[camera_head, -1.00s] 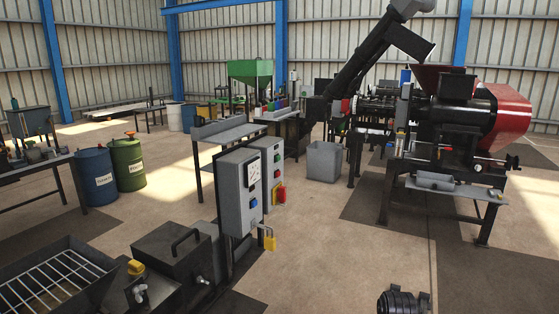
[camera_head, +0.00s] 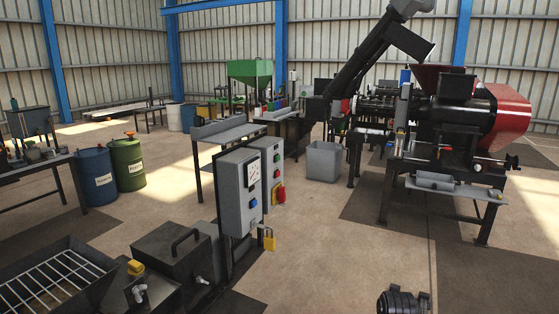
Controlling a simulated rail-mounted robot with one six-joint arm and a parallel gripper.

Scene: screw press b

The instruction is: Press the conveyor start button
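Two grey control boxes stand on posts near the middle of the view. The nearer box (camera_head: 233,204) has a white dial (camera_head: 253,171) and a blue button (camera_head: 253,203) on its right-hand face. The box behind it (camera_head: 267,149) carries a small green button (camera_head: 277,157), a red button (camera_head: 277,171) and a red switch with a yellow part (camera_head: 279,193). I cannot read any labels, so I cannot tell which button is the conveyor start. A dark inclined chute or conveyor (camera_head: 363,66) rises at the upper middle. My gripper does not show clearly anywhere.
A yellow padlock (camera_head: 268,239) hangs beside the nearer box. A dark metal box with a handle (camera_head: 168,259) and a grated tray (camera_head: 105,262) fill the lower left. A black ribbed object (camera_head: 402,303) is at the bottom edge. The press (camera_head: 455,115) stands right. Floor between is clear.

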